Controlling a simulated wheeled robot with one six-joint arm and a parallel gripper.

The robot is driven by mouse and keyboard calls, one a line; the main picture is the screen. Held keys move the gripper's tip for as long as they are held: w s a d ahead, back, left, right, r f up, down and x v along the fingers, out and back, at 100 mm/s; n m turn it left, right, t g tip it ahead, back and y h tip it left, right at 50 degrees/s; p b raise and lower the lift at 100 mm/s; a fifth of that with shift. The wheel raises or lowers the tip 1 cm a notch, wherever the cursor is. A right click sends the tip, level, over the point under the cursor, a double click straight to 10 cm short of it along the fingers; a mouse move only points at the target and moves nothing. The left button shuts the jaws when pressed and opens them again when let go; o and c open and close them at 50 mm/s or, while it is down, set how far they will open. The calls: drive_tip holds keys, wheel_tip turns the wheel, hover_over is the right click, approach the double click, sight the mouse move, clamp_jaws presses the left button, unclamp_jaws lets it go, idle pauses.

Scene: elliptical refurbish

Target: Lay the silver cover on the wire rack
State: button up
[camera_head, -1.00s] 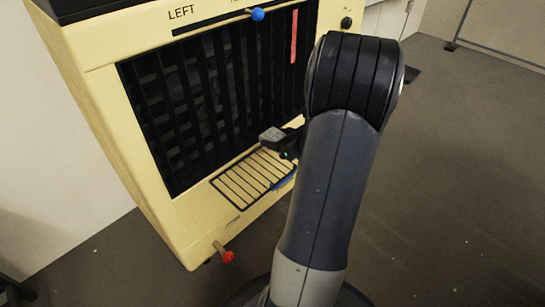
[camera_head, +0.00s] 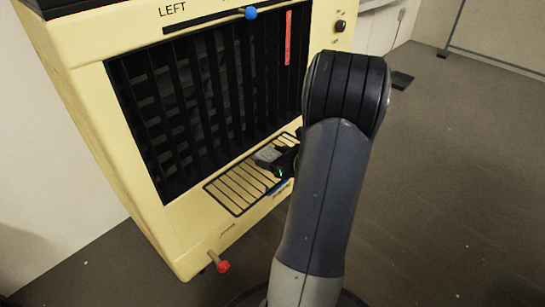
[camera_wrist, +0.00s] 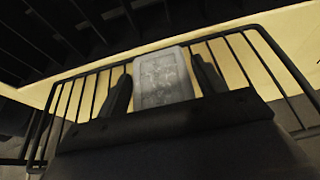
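The silver cover (camera_wrist: 163,78) is a small pale grey rectangular plate between my two fingers in the wrist view. It also shows in the head view (camera_head: 268,155), at the front of my gripper (camera_head: 277,162). My gripper (camera_wrist: 161,68) appears shut on it, with a finger along each side. The wire rack (camera_head: 232,188) is a black frame with several parallel bars on the front of the yellow cabinet. It also shows in the wrist view (camera_wrist: 92,95). The cover overlaps the rack's far right part; whether it touches the bars cannot be told.
The yellow cabinet (camera_head: 75,95) has a dark slatted opening (camera_head: 190,110) above the rack. A blue knob (camera_head: 250,13) is on its upper front, and a red knob (camera_head: 222,266) sticks out low. A blue piece (camera_head: 279,188) is by the rack's right edge. Floor is open at right.

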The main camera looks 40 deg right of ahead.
drive_tip(key=shift+o, duration=1.1)
drive_tip(key=shift+r, duration=0.15)
drive_tip(key=shift+s+r+p, duration=0.15)
drive_tip(key=shift+r+p, duration=0.1)
drive_tip(key=shift+p, duration=0.1)
drive_tip(key=p+v, duration=0.4)
drive_tip(key=v, duration=0.7)
drive_tip(key=shift+s, duration=0.35)
drive_tip(key=shift+c, duration=0.4)
